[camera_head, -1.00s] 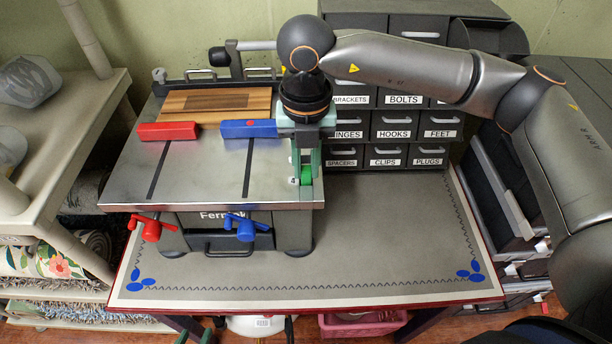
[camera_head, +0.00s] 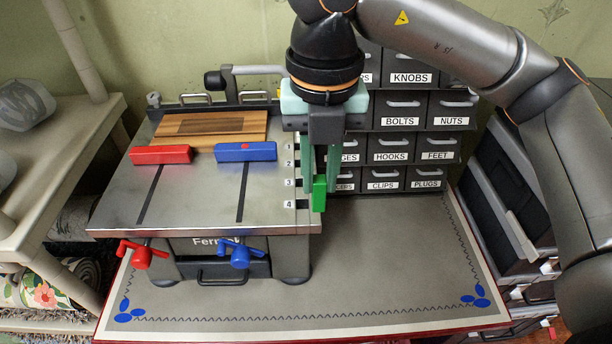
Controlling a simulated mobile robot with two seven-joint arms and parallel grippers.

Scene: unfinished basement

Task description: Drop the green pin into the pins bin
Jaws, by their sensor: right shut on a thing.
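My right gripper (camera_head: 320,180) points down at the right edge of the steel machine table. It is shut on the bright green pin (camera_head: 319,194), which hangs upright between its green fingertips. The pin is beside the numbered slots, nearest the marks 3 and 4; I cannot tell whether it is fully clear of them. No bin labelled pins is readable; my right gripper and arm hide part of the drawer cabinet (camera_head: 432,132). My left gripper is not in view.
The machine (camera_head: 200,205) carries a wooden board (camera_head: 212,127), a red block (camera_head: 161,155) and a blue block (camera_head: 246,151). Red (camera_head: 143,254) and blue (camera_head: 240,254) knobs stick out in front. The grey mat (camera_head: 390,260) on the right is clear. A shelf (camera_head: 75,150) stands at left.

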